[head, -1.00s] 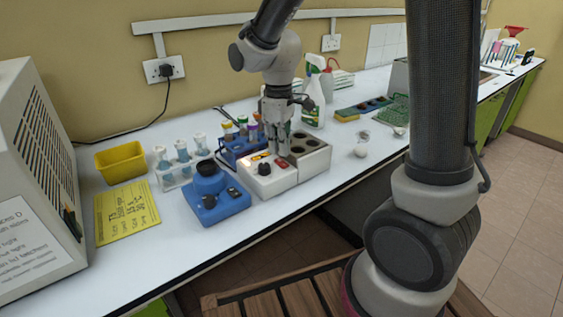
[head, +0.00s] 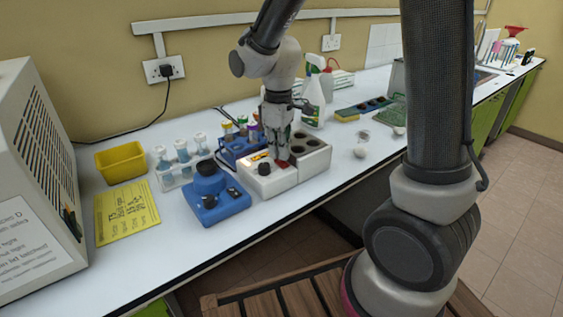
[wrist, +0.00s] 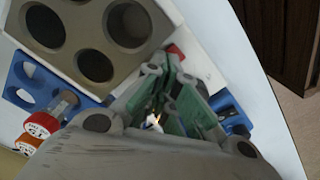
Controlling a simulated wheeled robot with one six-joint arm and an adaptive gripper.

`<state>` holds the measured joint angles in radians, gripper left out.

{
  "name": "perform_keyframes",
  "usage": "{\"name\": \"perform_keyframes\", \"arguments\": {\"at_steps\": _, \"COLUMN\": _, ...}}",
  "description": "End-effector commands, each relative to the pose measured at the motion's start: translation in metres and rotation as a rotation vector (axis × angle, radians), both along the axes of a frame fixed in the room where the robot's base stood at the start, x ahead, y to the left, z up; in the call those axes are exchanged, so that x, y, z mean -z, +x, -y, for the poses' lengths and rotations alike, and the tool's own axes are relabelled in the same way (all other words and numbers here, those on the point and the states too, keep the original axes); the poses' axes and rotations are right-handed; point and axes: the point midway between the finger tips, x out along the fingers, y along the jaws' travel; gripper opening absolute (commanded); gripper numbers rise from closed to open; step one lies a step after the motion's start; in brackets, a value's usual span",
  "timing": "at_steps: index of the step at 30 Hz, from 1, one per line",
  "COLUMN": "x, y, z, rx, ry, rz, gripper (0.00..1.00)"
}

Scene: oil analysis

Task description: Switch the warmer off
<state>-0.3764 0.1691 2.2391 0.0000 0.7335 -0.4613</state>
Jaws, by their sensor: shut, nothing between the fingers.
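The warmer (head: 268,186) is a white box on the bench with a block of dark round wells (head: 311,158) at its right end. Its front part carries a black knob (head: 265,169), a small lit orange light at the upper left and a red switch (head: 282,164). My gripper (head: 281,156) is shut and empty, pointing down with its tips at the red switch; whether they touch it I cannot tell. In the wrist view, the closed fingers (wrist: 160,110) hide most of the switch, and a bit of red (wrist: 174,50) shows beside them. The wells (wrist: 95,66) also show there.
A blue vortex-like device (head: 216,206) stands just left of the warmer. A blue rack (head: 236,150) with capped tubes is behind it. A spray bottle (head: 314,98) stands behind right. A yellow tray (head: 121,160) and yellow note lie left. The bench front edge is clear.

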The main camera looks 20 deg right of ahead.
Motion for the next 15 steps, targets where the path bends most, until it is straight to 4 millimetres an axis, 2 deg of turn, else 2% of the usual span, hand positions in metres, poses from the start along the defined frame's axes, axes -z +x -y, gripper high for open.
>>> {"name": "perform_keyframes", "arguments": {"at_steps": 15, "x": 0.0082, "y": -0.0003, "z": 0.0002, "rx": 0.0, "ry": -0.001, "rz": -0.001, "gripper": 0.0}}
